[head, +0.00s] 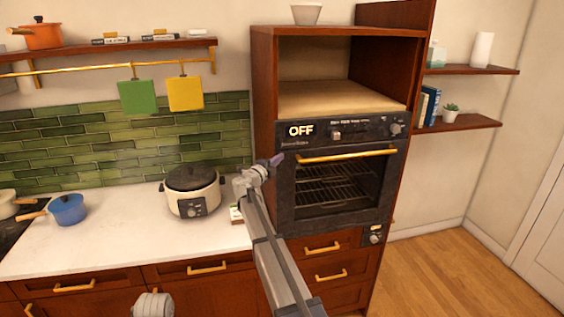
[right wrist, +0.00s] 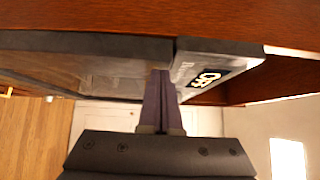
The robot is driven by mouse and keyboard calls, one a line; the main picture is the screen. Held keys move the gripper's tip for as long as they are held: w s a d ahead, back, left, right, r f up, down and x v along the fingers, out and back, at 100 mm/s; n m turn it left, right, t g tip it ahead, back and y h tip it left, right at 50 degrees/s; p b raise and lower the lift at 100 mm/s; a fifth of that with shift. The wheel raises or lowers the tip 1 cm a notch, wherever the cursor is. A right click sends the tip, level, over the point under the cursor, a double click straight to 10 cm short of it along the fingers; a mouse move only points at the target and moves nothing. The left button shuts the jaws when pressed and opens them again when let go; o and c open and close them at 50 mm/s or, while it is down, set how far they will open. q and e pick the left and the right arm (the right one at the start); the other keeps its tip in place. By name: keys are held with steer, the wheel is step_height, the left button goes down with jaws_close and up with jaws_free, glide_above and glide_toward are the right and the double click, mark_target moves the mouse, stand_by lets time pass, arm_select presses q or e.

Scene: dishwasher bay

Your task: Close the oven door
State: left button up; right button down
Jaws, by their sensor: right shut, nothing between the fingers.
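The oven is built into a tall wooden cabinet. Its black door (head: 340,215) has a gold handle (head: 345,156) along the top and a window with racks behind it. The door stands upright below the control panel (head: 365,131), which reads OFF. It looks flush or nearly so; I cannot tell whether a small gap remains. My right gripper (head: 277,159) is shut and empty at the door's upper left corner. In the right wrist view, its fingertips (right wrist: 160,75) are close to the seam between door and panel (right wrist: 220,68); contact is unclear.
A white cooker (head: 192,208) stands on the counter (head: 120,238) left of the oven, with a blue pot (head: 68,210) farther left. Drawers with gold handles (head: 323,249) are below the oven. The wooden floor (head: 470,270) to the right is clear.

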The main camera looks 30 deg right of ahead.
arm_select(q)
steer(key=shift+s+r+p, duration=0.2)
steer(key=shift+r+p, duration=0.15)
steer(key=shift+r, duration=0.25)
arm_select(e)
steer(key=shift+w+d+r+n+y, duration=0.1)
steer(key=shift+w+r+n+y, duration=0.1)
steer(key=shift+w, duration=0.35)
steer(key=shift+w+d+r+n+y, duration=0.1)
steer(key=shift+w+r, duration=0.05)
steer(key=shift+w, duration=0.35)
